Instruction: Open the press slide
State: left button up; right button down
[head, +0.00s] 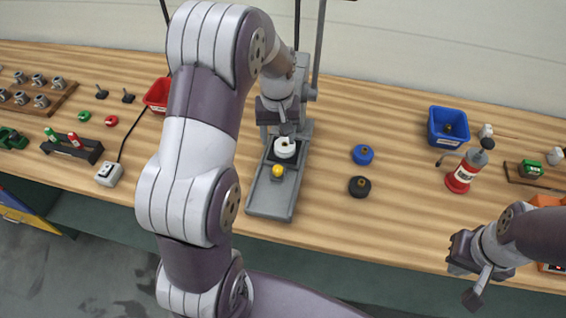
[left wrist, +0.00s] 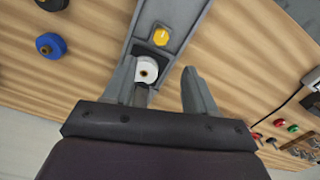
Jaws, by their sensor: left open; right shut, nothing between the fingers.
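The grey press (head: 268,200) stands on the bench, its long slide reaching toward the front edge. A white round part (head: 285,148) with a dark centre sits in the press, and a yellow knob (head: 278,170) lies in front of it on the slide. The left wrist view also shows the white part (left wrist: 146,70) and the yellow knob (left wrist: 161,37). My left gripper (left wrist: 160,68) is open and empty, over the rear of the press; in the head view my own arm partly hides it. My right gripper (head: 458,254) is shut and empty near the bench's front right.
A blue spool (head: 362,154) and a black spool (head: 359,187) stand right of the press. A red bin (head: 158,95) and a switch box (head: 109,174) are left. The bench front between press and right gripper is clear.

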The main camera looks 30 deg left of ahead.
aim_at(278, 169)
pick_arm(q)
jog(key=f+p, duration=0.2)
jog(key=f, duration=1.1)
jog(key=shift+a+f, duration=0.1)
jog(key=shift+a, duration=0.1)
jog(key=shift+c, duration=0.3)
jog(key=shift+s, duration=0.1)
grip_shut()
